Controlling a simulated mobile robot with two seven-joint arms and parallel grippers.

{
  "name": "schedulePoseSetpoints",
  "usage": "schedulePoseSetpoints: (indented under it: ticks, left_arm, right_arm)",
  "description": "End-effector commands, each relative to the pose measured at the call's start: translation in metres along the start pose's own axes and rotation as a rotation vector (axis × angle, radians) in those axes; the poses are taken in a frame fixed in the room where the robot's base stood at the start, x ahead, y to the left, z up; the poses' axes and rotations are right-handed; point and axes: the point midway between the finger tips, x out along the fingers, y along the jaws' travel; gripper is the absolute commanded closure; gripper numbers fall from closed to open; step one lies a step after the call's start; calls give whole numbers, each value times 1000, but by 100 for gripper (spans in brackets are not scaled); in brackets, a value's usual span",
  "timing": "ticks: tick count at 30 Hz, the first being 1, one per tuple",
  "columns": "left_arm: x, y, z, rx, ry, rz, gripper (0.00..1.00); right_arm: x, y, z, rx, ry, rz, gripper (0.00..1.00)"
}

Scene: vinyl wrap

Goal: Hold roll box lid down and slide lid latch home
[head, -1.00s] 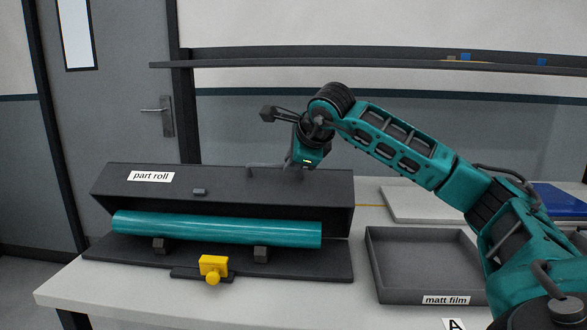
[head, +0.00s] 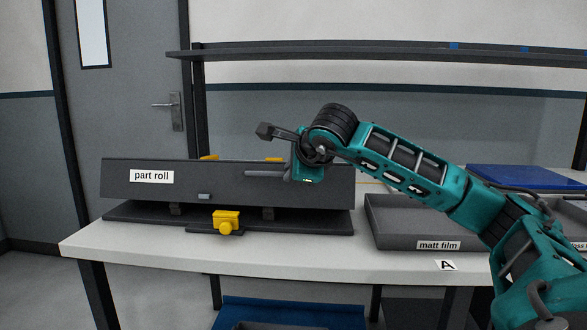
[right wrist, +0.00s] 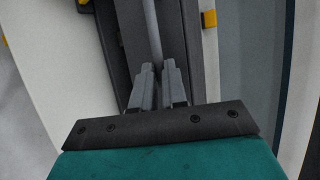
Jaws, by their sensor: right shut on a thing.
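The dark roll box (head: 130,214) stands on the table with its lid (head: 228,186), labelled "part roll", swung partly down. A dark gap remains between the lid's front edge and the base. The teal roll is hidden. A small grey tab (head: 204,196) is on the lid's front. The yellow lid latch (head: 227,221) sits at the base's front, below the tab and apart from it. My right gripper (head: 287,174) is at the lid's right part. In the right wrist view its fingers (right wrist: 158,82) are shut on the grey lid handle (right wrist: 152,28). My left gripper is out of view.
A "matt film" tray (head: 390,240) stands right of the box, under my right arm. A blue tray (head: 525,178) lies behind it. The table front (head: 330,262) is clear before the box. A shelf (head: 380,50) runs above at the back.

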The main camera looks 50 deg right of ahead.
Motion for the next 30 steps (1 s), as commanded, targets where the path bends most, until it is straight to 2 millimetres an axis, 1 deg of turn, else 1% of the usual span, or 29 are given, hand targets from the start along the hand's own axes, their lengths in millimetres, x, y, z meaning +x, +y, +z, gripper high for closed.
schedulePoseSetpoints:
  ticks: [1,3,10,18,19,24,27,30]
  left_arm:
    - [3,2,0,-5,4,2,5]
    - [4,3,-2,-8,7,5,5]
    - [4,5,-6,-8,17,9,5]
    - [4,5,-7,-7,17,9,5]
    - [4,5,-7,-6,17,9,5]
    - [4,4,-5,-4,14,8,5]
    - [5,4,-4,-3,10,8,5]
    - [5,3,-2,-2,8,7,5]
  right_arm:
    - [4,7,-2,-3,6,8,100]
    - [5,9,-3,-3,7,8,100]
    - [6,11,-3,-2,8,9,100]
    - [6,11,-4,-2,10,10,100]
    - [6,11,-4,-2,10,10,87]
    - [5,10,-3,-1,7,7,70]
    - [5,9,-3,-1,6,5,62]
    - [4,9,-2,-1,5,4,62]
